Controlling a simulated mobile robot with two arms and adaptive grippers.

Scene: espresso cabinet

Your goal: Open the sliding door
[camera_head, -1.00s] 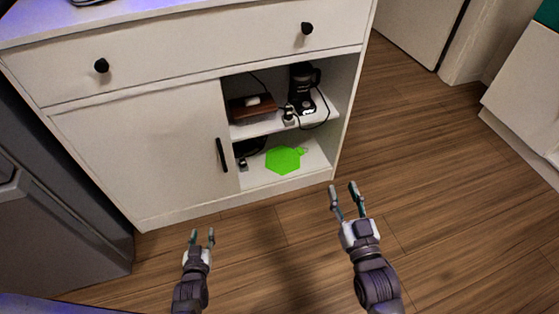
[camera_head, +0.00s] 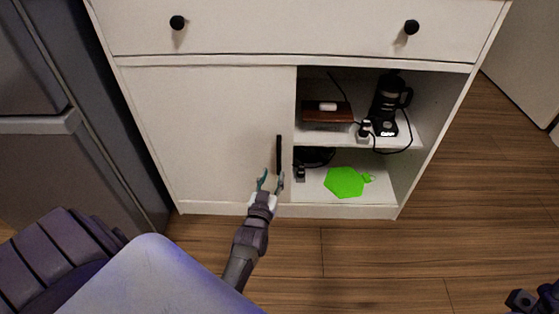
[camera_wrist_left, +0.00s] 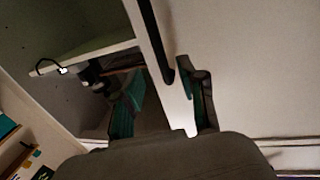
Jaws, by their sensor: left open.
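The white sliding door (camera_head: 205,135) covers the left part of the cabinet below the drawer, and the right part stands uncovered. Its black vertical handle (camera_head: 279,153) is near the door's right edge. My left gripper (camera_head: 270,181) is open at the lower end of the handle.
The uncovered part has two levels. A black coffee maker (camera_head: 390,105) and a brown box (camera_head: 327,112) are on the upper shelf. A green hexagonal item (camera_head: 345,182) lies below. A grey fridge (camera_head: 70,150) stands close on the left. The floor to the right is clear.

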